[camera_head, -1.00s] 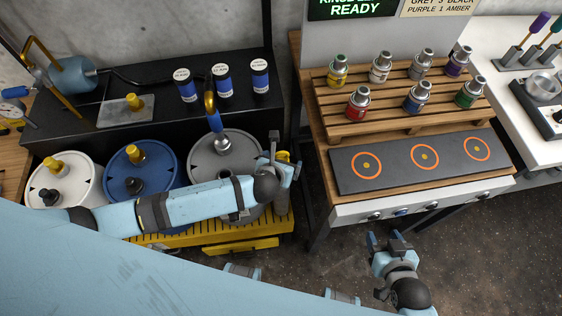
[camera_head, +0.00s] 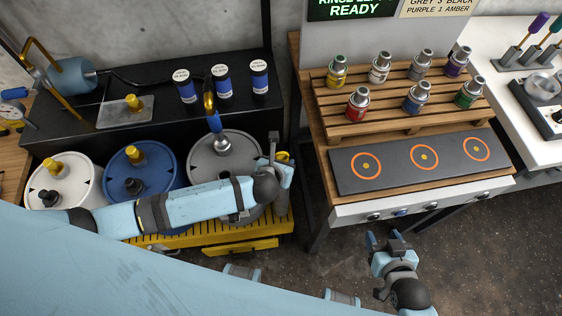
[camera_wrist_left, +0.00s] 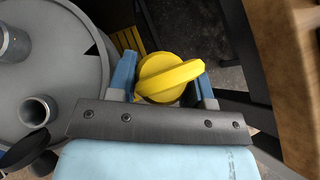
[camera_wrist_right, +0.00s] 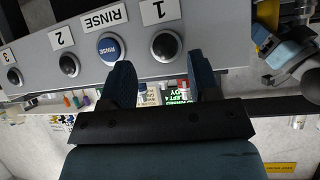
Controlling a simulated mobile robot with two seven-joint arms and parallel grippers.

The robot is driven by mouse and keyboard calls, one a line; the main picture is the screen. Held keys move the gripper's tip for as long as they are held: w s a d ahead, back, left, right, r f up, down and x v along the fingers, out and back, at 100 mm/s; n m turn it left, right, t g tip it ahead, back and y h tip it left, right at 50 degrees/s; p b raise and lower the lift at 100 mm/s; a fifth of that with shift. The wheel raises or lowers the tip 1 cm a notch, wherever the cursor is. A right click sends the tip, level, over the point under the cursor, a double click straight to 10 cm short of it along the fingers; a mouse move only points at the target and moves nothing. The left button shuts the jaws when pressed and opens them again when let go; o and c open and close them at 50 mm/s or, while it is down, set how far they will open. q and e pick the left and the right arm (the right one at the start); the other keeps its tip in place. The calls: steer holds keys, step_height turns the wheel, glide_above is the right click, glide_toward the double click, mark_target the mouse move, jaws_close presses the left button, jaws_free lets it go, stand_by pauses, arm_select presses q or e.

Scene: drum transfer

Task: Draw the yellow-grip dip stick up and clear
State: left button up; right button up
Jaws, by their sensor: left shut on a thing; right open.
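My left gripper (camera_wrist_left: 163,92) is shut on a yellow round grip (camera_wrist_left: 170,78) with a raised bar across its top. It is at the right side of the grey drum (camera_wrist_left: 75,55). In the head view the yellow grip (camera_head: 283,157) is mostly covered by my left wrist. No rod shows below it; whatever is under the grip is hidden from these views. My right gripper (camera_head: 389,242) is open and empty in front of the button panel of the right bench.
The grey drum top bears a metal fitting (camera_head: 222,145) and an open pipe (camera_wrist_left: 36,110). A blue drum (camera_head: 160,170) and a white drum (camera_head: 78,180) stand left. Yellow slatted staging (camera_head: 240,232) lies in front. The wooden bench (camera_head: 308,100) stands right, with cans on a rack (camera_head: 400,128).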

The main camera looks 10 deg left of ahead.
mark_target(281, 153)
arm_select(q)
steer(key=shift+r, duration=0.1)
steer(key=shift+r+p, duration=0.5)
steer(key=shift+p, duration=0.1)
step_height(281, 153, up, 8)
steer(key=p, duration=0.8)
steer(key=shift+f+p, duration=0.1)
steer(key=shift+p, duration=0.25)
steer(key=shift+r+p, duration=0.4)
steer(key=shift+r+b, duration=0.25)
steer(key=shift+b, duration=0.05)
step_height(281, 153, up, 28)
arm_select(e)
step_height(281, 153, up, 9)
steer(key=d, duration=0.1)
steer(key=shift+f+m+h, duration=0.15)
steer(key=shift+m+h, duration=0.15)
steer(key=shift+m, duration=0.1)
steer(key=shift+s, duration=0.15)
